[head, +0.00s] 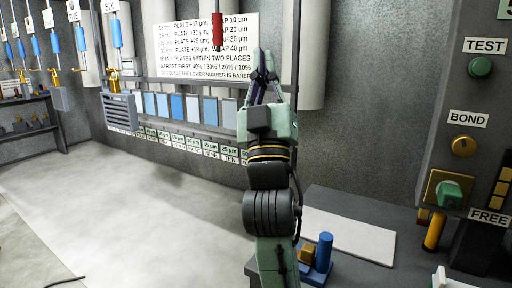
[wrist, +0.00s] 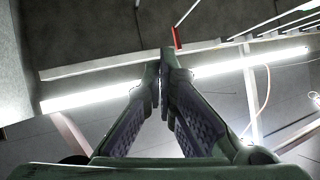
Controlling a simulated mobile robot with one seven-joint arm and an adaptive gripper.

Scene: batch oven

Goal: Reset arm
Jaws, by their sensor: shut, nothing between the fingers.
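My arm rises in the middle of the head view, with my gripper (head: 262,62) at its top end, pointing up. The two fingers come together at their tips and hold nothing. In the wrist view, my gripper (wrist: 164,62) shows its dark ridged finger pads meeting near the tips, with the ceiling behind them.
A red handle (head: 218,32) hangs just left of my gripper. A grey bench with a white plate (head: 350,235) and a blue block (head: 322,252) lies at lower right. A control panel with a green TEST button (head: 480,67) stands at right.

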